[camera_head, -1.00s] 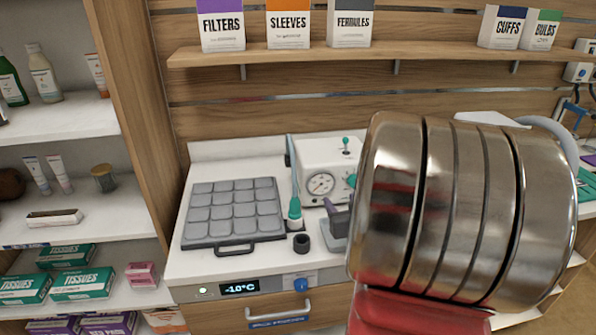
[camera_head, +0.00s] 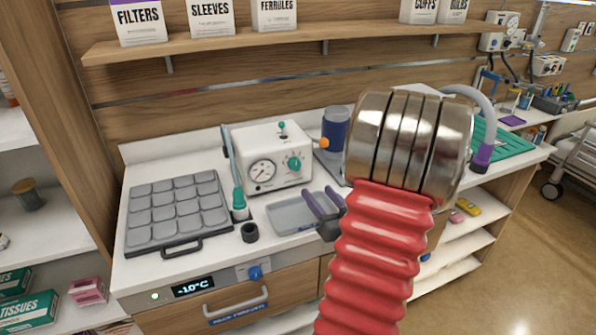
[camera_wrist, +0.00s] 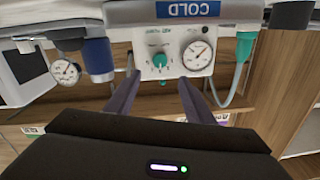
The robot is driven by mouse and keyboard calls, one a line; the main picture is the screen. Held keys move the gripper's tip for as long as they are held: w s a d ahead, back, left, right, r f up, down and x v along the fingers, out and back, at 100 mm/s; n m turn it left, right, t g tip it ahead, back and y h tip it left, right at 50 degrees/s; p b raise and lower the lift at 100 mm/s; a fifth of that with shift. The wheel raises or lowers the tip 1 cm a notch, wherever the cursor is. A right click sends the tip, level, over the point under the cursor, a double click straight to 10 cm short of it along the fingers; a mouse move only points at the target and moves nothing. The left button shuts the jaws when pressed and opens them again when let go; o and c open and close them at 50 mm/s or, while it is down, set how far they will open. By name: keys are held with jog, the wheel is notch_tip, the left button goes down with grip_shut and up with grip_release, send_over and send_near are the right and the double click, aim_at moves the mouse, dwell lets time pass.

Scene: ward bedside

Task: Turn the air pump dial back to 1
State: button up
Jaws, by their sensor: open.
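The air pump (camera_head: 262,143) is a white box on the counter with a round gauge (camera_head: 262,172) and a teal dial (camera_head: 294,163) on its front. In the wrist view the pump (camera_wrist: 176,38) appears upside down, and its dial (camera_wrist: 160,61) is beside the gauge (camera_wrist: 197,55). I cannot read the dial's setting. My gripper (camera_head: 320,197) is open and empty, in front of the pump and to the lower right of the dial in the head view. In the wrist view the dial lies ahead between my fingertips (camera_wrist: 159,80), apart from them.
A grey tray (camera_head: 283,216) lies in front of the pump. A teal-ended hose (camera_head: 238,196) and a dark cup (camera_head: 249,232) stand left of it, beside a grey compartment tray (camera_head: 170,240). A blue cylinder (camera_head: 335,132) is at its right. A shelf (camera_head: 250,43) runs above.

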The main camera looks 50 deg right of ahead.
aim_at(296, 167)
jog(key=x, duration=1.3)
jog(key=shift+w+d, duration=0.2)
jog(key=shift+w, duration=0.15)
jog(key=shift+c, duration=0.7)
jog(key=c, duration=0.9)
